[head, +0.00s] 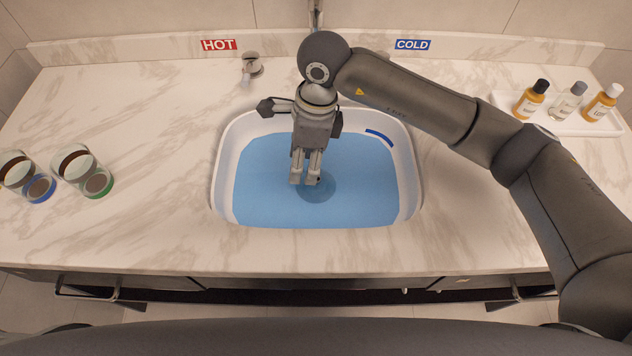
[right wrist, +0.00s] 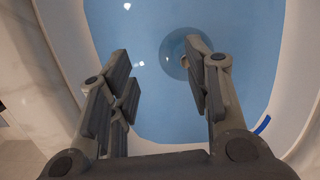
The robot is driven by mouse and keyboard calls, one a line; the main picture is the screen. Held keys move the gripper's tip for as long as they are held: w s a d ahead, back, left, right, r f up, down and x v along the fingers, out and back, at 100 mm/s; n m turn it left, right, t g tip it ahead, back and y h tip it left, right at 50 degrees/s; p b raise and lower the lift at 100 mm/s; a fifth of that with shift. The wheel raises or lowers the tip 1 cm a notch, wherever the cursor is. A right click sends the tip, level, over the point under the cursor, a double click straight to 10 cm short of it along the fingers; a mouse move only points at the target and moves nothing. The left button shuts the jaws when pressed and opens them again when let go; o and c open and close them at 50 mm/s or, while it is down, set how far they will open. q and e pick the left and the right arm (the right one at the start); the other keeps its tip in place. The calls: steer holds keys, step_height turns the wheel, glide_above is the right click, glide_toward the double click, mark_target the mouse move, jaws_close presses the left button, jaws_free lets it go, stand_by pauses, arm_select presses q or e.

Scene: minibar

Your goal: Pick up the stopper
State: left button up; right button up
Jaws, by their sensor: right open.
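The white sink (head: 224,160) holds blue water. A round disc, apparently the stopper (head: 321,191), lies under the water near the middle of the sink. It also shows in the right wrist view as a round bluish disc (right wrist: 174,58), partly hidden by the right-hand finger. My right gripper (head: 304,180) points down into the sink, over the left side of the disc. In the right wrist view its fingers (right wrist: 160,70) are apart with nothing between them. The fingertips' height over the disc is hard to tell. My left gripper is not in view.
Two glasses, one with a blue base (head: 38,187) and one with a green base (head: 99,184), stand at left. A white tray (head: 574,126) with several bottles is at right. A tap handle (head: 252,66) stands behind the sink. A blue strip (head: 379,137) marks the sink wall.

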steer(key=w+d+h, duration=0.2)
steer(key=d, duration=0.1)
glide_above(320, 180)
steer(key=shift+t, duration=0.4)
step_height(320, 180, down, 5)
steer(key=shift+f, duration=0.1)
steer(key=f, duration=0.2)
steer(key=a+f+p, duration=0.1)
steer(key=f, duration=0.1)
steer(key=shift+w+f, duration=0.2)
steer(key=shift+f, duration=0.65)
jaws_close()
